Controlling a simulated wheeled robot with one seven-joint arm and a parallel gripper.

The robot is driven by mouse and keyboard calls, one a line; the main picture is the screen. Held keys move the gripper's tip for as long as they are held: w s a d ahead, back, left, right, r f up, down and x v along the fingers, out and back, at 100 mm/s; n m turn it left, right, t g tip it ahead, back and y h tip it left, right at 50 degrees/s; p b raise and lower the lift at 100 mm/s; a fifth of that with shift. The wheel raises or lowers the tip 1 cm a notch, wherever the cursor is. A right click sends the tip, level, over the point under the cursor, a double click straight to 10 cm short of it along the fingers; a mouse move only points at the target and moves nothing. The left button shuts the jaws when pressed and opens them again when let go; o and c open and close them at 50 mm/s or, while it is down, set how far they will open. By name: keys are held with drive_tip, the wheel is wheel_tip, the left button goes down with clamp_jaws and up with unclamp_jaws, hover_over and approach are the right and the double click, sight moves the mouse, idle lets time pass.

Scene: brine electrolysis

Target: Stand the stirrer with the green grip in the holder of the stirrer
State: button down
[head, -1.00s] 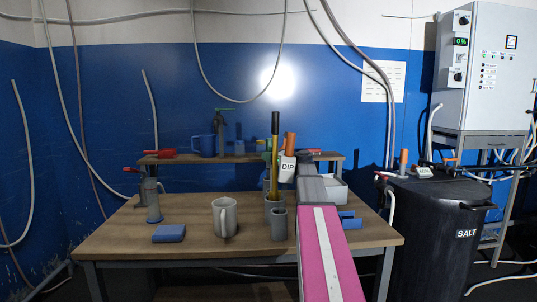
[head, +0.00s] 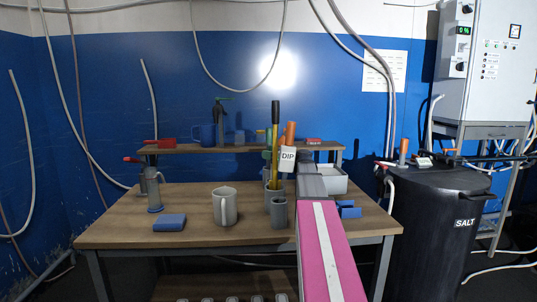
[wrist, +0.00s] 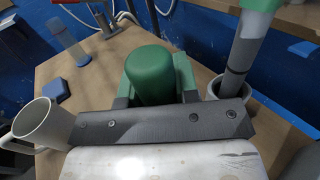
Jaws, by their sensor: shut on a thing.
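The stirrer's green grip (wrist: 150,72) fills the middle of the wrist view, seen from close above. My gripper (wrist: 155,92) is shut on it, with green beside the grip on both sides. In the head view a small green part (head: 267,154) shows just left of my arm; the rest of the stirrer is not clearly visible. Grey cups stand close together on the table, a front one (head: 279,214) and a back one (head: 267,196). In the wrist view a grey cup (wrist: 214,88) stands right of the grip with a grey, green-topped tool in it. I cannot tell which is the holder.
A grey mug (head: 224,206) stands left of the cups, and a blue block (head: 169,222) lies farther left. A yellow rod with a black top (head: 275,115) and an orange grip (head: 290,133) rise near the cups. A raised shelf (head: 200,150) runs behind.

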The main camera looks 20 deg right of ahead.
drive_tip(key=c, duration=0.8)
unclamp_jaws()
drive_tip(key=v, duration=1)
drive_tip(key=shift+s+d, duration=0.3)
